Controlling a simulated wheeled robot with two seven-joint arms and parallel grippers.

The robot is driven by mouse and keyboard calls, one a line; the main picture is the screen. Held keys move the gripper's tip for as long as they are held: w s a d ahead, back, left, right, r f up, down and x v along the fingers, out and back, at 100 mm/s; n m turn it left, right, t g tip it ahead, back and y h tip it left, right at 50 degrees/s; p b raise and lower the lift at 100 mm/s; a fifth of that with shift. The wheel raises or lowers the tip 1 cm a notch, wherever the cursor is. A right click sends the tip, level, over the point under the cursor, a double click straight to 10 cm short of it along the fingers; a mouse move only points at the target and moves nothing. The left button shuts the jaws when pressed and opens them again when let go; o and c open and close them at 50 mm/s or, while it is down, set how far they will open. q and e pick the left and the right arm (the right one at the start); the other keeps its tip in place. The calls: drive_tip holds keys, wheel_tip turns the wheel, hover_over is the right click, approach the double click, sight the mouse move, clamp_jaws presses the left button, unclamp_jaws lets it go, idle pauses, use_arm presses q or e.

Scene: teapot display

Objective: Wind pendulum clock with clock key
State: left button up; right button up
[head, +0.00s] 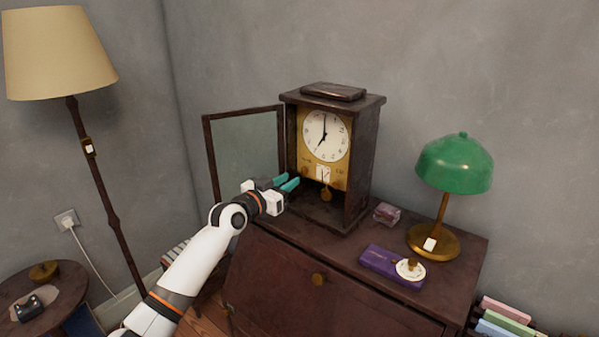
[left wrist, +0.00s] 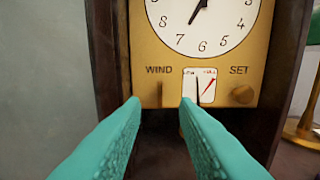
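The pendulum clock (head: 363,150) stands on the dark wooden desk with its glass door (head: 247,150) swung open to the left. In the left wrist view its gold plate carries the label WIND, a small gauge (left wrist: 199,87) and a SET knob (left wrist: 243,95). A narrow brass piece (left wrist: 166,95) stands upright below WIND; it looks like the clock key, but I cannot be sure. My left gripper (head: 285,183) is in front of the clock's lower face. Its teal fingers (left wrist: 161,103) are apart, with the brass piece showing beyond and between their tips. My right gripper is not in view.
The desk top (head: 330,246) also holds a purple box (head: 380,262) with a round white-and-gold object (head: 410,269), a small pinkish box (head: 386,213) and a green lamp (head: 455,165). The open door stands left of my gripper. A floor lamp (head: 105,190) is farther left.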

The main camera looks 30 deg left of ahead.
sight(305, 171)
use_arm(q)
drive_tip(key=shift+w+d, duration=0.2)
drive_tip(key=shift+w, duration=2.45)
drive_tip(key=shift+c, duration=0.4)
clamp_jaws()
